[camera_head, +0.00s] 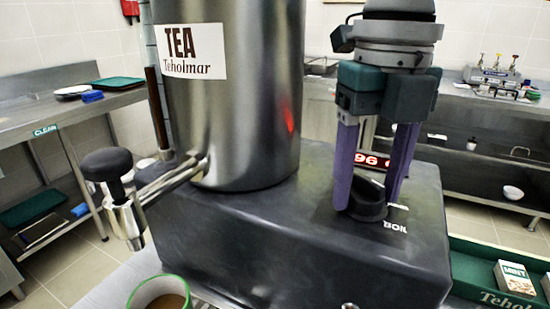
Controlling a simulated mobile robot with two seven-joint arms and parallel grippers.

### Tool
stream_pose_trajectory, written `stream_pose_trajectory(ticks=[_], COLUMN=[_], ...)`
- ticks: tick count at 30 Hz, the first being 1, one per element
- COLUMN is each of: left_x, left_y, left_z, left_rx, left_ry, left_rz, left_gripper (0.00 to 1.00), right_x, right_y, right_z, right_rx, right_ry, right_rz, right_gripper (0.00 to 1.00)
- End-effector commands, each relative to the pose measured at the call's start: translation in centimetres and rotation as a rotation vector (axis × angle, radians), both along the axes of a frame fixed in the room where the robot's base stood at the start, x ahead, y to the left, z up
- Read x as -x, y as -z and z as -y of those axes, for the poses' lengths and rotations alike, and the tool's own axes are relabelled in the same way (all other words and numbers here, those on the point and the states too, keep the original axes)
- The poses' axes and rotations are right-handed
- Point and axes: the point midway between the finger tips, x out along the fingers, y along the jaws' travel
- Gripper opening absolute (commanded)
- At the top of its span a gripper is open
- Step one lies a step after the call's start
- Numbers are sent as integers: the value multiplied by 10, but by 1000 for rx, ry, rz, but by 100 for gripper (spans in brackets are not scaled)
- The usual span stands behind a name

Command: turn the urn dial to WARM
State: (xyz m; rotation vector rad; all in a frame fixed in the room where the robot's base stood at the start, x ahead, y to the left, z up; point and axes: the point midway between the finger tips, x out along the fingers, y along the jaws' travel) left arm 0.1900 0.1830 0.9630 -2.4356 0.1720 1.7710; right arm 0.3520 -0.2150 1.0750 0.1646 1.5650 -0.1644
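The urn is a tall steel cylinder (240,110) with a "TEA Teholmar" label, on a dark base (260,240). The black dial (370,205) sits on top of the base, to the right of the cylinder. The word BOIL (396,227) is printed beside it; other markings are hidden or too small to read. My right gripper (369,199) points down with its two purple fingers apart, one on each side of the dial. I cannot tell whether either finger touches it. My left gripper is not in view.
A green tray (470,278) with a MINT box (515,280) lies at the right. Steel side tables stand at the back left and right.

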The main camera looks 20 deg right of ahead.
Motion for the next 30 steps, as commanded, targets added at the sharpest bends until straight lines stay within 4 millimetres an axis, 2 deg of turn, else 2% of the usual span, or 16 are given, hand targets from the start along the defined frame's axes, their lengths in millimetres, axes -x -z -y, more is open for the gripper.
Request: stream_pose_trajectory(ticks=[2, 16, 23, 30], left_x=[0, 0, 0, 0], left_y=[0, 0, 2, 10], left_z=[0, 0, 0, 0], left_rx=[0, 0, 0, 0], left_ry=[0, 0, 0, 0], left_rz=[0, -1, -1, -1], left_gripper=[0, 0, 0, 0], right_x=[0, 0, 0, 0], right_y=[0, 0, 0, 1], right_z=[0, 0, 0, 0], right_rx=[0, 0, 0, -2], right_ry=[0, 0, -13, -106], right_rz=[0, 0, 0, 2], right_gripper=[51, 0, 0, 0])
